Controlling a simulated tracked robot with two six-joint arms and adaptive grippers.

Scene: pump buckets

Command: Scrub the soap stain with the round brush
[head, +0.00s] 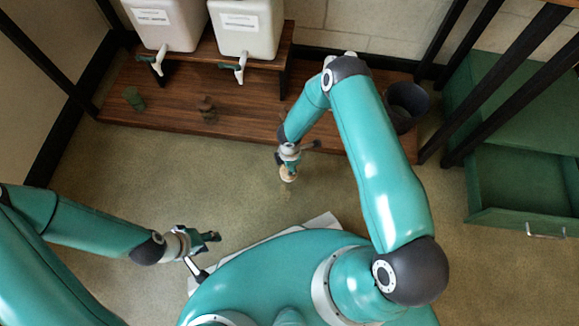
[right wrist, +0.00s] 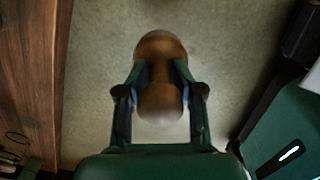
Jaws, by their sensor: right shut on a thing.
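My right gripper (head: 289,160) hangs over the floor in front of the wooden platform. It is shut on the round brush (head: 288,174), which also shows in the right wrist view (right wrist: 160,102) as a rounded brown wooden handle between the two fingers (right wrist: 160,80). The bristles are not clearly visible. A faint mark on the floor near the brush may be the soap stain, but I cannot tell its outline. My left gripper (head: 212,237) is low at the left, apart from the brush, and nothing shows in it; its finger gap is unclear.
Two white dispensers (head: 247,28) with taps stand on a raised wooden shelf at the back. A small green object (head: 133,98) and a brown object (head: 207,109) stand on the platform (head: 170,105). A dark bucket (head: 407,103) and an open green drawer (head: 520,185) are at right.

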